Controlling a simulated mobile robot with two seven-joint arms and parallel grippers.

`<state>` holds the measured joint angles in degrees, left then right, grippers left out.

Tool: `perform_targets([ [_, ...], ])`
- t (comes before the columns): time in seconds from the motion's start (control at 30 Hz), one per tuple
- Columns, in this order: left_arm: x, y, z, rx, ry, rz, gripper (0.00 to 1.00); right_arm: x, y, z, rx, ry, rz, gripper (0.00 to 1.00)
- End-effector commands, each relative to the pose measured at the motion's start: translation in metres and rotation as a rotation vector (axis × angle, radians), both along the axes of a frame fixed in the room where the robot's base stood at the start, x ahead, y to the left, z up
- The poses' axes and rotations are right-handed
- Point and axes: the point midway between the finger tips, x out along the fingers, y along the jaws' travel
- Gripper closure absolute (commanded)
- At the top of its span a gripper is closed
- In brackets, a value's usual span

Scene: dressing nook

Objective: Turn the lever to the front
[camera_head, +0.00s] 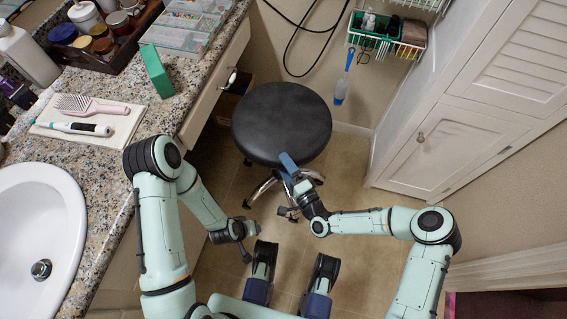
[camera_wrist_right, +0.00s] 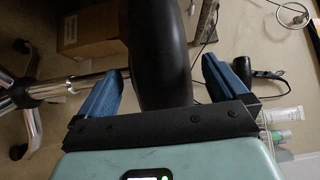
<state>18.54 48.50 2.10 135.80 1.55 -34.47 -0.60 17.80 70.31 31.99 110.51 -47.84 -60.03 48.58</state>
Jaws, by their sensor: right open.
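I cannot make out a lever for certain in either view. A round black stool (camera_head: 282,120) stands on the floor; its seat hides most of what lies under it. My right gripper (camera_head: 287,187) is at the near edge of the seat, one blue finger overlapping the rim in the head view. In the right wrist view, the open blue fingers (camera_wrist_right: 163,88) stand either side of the black seat edge (camera_wrist_right: 163,50); whether they touch it is unclear. My left gripper (camera_head: 248,238) hangs left of the right one, apart from the stool; its opening is unclear.
A granite counter (camera_head: 110,185) with a white sink (camera_head: 40,225) lies left. The stool's chrome legs (camera_head: 262,190) spread over the floor. A white cabinet (camera_head: 450,140) stands right, and a wire shelf (camera_head: 385,42) hangs at the back. A cardboard box (camera_wrist_right: 90,32) shows beyond the stool.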

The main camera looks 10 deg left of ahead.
Motion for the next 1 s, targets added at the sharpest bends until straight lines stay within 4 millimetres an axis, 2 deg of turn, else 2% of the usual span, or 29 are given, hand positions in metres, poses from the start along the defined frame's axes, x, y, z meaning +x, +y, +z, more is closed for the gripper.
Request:
perform_targets([
  [0.2,0.0,0.002,-0.005,0.003,0.004,0.003,0.57,0.013,0.013,0.0,-0.001,0.0,0.0,0.0],
  [0.5,-0.001,0.002,-0.005,0.003,0.005,0.004,0.57,0.014,0.014,0.0,-0.001,0.001,0.0,0.0],
  [0.73,-0.001,0.002,-0.005,0.004,0.005,0.003,0.57,0.014,0.014,0.0,-0.001,0.0,0.0,0.75],
  [1.0,-0.001,0.002,-0.005,0.003,0.006,0.003,0.57,0.011,0.022,0.0,0.0,0.0,-0.005,0.75],
])
